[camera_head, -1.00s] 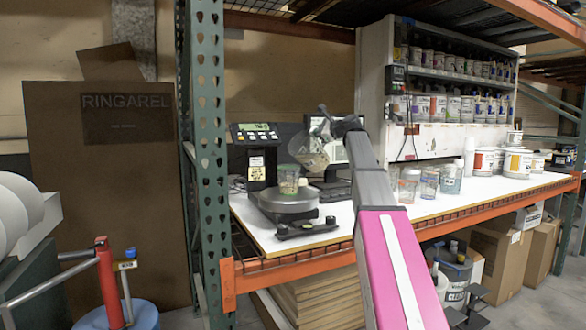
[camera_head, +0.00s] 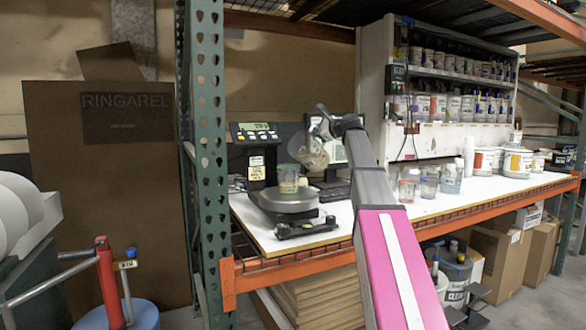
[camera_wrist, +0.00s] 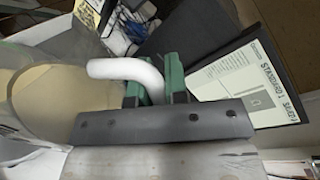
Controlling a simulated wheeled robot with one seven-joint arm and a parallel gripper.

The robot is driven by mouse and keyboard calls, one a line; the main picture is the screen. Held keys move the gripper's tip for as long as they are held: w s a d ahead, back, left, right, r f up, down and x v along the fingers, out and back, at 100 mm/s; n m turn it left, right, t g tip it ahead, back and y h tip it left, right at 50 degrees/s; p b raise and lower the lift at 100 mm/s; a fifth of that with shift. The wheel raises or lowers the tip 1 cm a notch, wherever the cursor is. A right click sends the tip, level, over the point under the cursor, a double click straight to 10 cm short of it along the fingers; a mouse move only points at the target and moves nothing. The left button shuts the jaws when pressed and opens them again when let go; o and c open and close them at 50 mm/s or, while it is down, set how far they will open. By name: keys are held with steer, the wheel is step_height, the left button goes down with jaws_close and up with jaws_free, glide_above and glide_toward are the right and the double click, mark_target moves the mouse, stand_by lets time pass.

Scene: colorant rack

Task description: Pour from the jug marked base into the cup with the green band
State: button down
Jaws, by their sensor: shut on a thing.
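The jug (camera_head: 308,153) is clear and tilted, with its mouth over a small clear cup (camera_head: 288,181). The cup stands upright on the round plate of the scale and shows a faint greenish tint; its band is too small to make out clearly. My gripper (camera_head: 326,124) is above and to the right of the cup. In the wrist view, the green fingers of my gripper (camera_wrist: 153,85) are shut on the jug's white handle (camera_wrist: 128,69). The jug (camera_wrist: 30,112) fills the left there, with pale beige contents. Its marking is not visible.
The scale (camera_head: 285,204) has a lit display (camera_head: 255,132) behind it. A dark-framed screen (camera_wrist: 253,83) stands close beyond my gripper. Several clear cups (camera_head: 430,183) stand on the bench to the right. A green rack post (camera_head: 207,150) rises on the left.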

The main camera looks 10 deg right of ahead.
steer(key=shift+s+a+r+n+p, duration=0.25)
steer(key=shift+a+r+n+p, duration=0.1)
steer(key=shift+n+p, duration=0.15)
stand_by(3.4)
steer(key=d+f+m, duration=0.1)
steer(key=w+f+m, duration=0.1)
steer(key=d+f+m, duration=0.1)
steer(key=shift+w+d+f+y, duration=0.2)
steer(key=shift+w+d+y, duration=0.1)
steer(key=shift+w, duration=0.1)
steer(key=shift+a, duration=0.1)
steer(key=shift+w+d+f+m, duration=0.15)
steer(key=shift+d+f+m, duration=0.25)
steer(key=shift+f, duration=0.1)
steer(key=shift+w+d+f+m+y+b, duration=0.8)
steer(key=shift+w+d+f+m, duration=1.15)
steer(key=shift+f+m, duration=1.55)
steer(key=shift+n+t, duration=0.3)
steer(key=shift+s+d+r, duration=0.2)
steer(key=shift+r, duration=0.8)
steer(key=shift+s+d+r, duration=0.15)
steer(key=shift+r, duration=0.85)
